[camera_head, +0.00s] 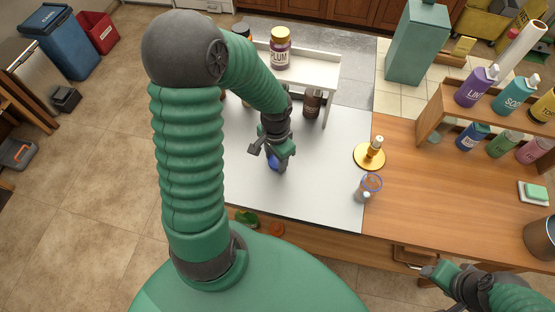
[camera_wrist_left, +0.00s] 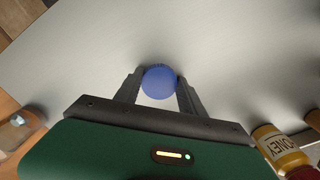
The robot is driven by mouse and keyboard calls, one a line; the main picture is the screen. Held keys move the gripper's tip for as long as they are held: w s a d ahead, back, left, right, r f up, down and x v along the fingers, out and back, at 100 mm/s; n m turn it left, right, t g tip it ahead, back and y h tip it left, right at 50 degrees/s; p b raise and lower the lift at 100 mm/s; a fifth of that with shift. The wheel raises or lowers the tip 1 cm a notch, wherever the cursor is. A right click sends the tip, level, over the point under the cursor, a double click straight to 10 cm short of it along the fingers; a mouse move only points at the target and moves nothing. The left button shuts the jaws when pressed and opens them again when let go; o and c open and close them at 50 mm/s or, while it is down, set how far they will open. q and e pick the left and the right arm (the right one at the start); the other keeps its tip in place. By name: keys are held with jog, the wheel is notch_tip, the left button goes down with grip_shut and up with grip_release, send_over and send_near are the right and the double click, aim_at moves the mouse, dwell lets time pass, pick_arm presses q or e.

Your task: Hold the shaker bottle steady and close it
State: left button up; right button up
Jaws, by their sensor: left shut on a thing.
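A clear shaker bottle (camera_head: 366,190) with a blue ring around its mouth stands near the right edge of the white tabletop. My left gripper (camera_head: 274,160) is shut on a round blue lid (camera_head: 273,161), well to the left of the bottle. In the left wrist view the lid (camera_wrist_left: 159,82) sits between the two fingertips (camera_wrist_left: 159,90). I cannot tell whether it touches the table. A clear vessel (camera_wrist_left: 15,132), likely the bottle, shows at the left edge there. My right gripper (camera_head: 437,273) is at the lower right, away from the bottle; its jaws are unclear.
A gold round stand (camera_head: 369,157) is just behind the bottle. A white shelf (camera_head: 318,73) with jars, including a plum jar (camera_head: 281,47), stands at the back. A wooden rack (camera_head: 445,112) with several bottles is at the right. The white tabletop (camera_head: 320,200) between lid and bottle is clear.

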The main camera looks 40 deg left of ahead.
aim_at(276, 161)
pick_arm(q)
jog(key=shift+r, duration=0.1)
jog(key=shift+r+p, duration=0.3)
jog(key=shift+r, duration=0.35)
notch_tip(276, 161, up, 3)
jog(key=shift+f+p, duration=0.2)
jog(key=shift+p, duration=0.25)
jog(key=s+d, duration=0.1)
jog(key=d, duration=0.4)
jog(key=s+d+b, duration=0.1)
jog(key=d, duration=0.4)
jog(key=s+d+r, duration=0.1)
jog(key=d, duration=0.4)
jog(key=shift+s+d, duration=0.1)
jog(key=shift+d, duration=0.3)
